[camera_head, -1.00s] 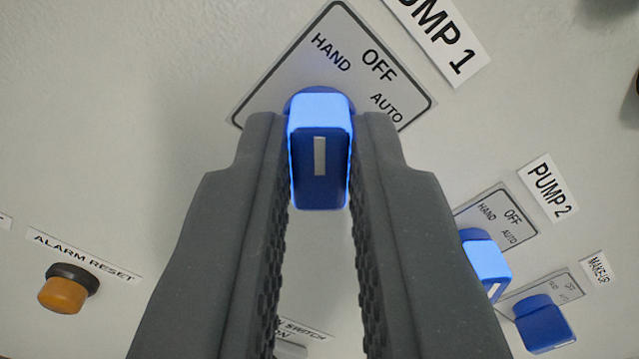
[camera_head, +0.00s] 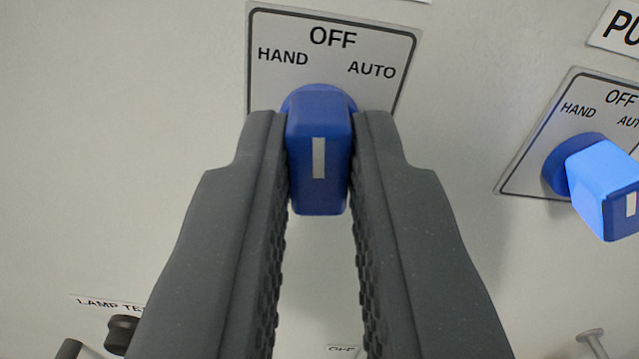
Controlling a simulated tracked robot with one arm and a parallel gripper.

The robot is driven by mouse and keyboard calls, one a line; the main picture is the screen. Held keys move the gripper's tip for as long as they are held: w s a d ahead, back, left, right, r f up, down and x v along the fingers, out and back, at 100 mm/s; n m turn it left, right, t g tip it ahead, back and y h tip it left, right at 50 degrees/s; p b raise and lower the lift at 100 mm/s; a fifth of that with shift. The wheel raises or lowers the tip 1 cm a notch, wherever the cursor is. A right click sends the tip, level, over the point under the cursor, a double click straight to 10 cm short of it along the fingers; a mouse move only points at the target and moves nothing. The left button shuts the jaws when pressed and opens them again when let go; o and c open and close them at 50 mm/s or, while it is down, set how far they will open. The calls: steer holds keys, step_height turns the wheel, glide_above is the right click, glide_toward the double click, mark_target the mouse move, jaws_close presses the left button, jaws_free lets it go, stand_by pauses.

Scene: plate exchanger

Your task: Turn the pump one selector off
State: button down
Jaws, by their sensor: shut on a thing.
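The pump one selector (camera_head: 319,190) is a blue, unlit knob with a white mark on its front. Its legend plate (camera_head: 385,95) reads HAND at left, OFF at the top and AUTO at right. The knob and its mark line up with the picture's vertical, towards OFF. My gripper (camera_head: 319,118) is shut on the selector, with a dark grey finger on each side of it. The fingers hide the lower corners of the plate. The selector's name label is out of view, apart from a sliver at the top edge.
A lit blue selector (camera_head: 597,180) with its own plate stands close at right, turned and partly cut off. A black button (camera_head: 122,333) under a LAMP TE... label is at lower left. A grey peg (camera_head: 592,343) sticks out at lower right.

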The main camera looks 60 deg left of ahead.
steer(key=shift+s+a, duration=0.15)
steer(key=shift+s, duration=0.05)
steer(key=shift+w+f+m, duration=0.1)
steer(key=shift+f+m, duration=0.05)
steer(key=shift+m, duration=0.15)
steer(key=shift+a+m, duration=0.15)
steer(key=shift+m, duration=0.15)
steer(key=shift+s+r, duration=0.2)
steer(key=shift+w, duration=0.15)
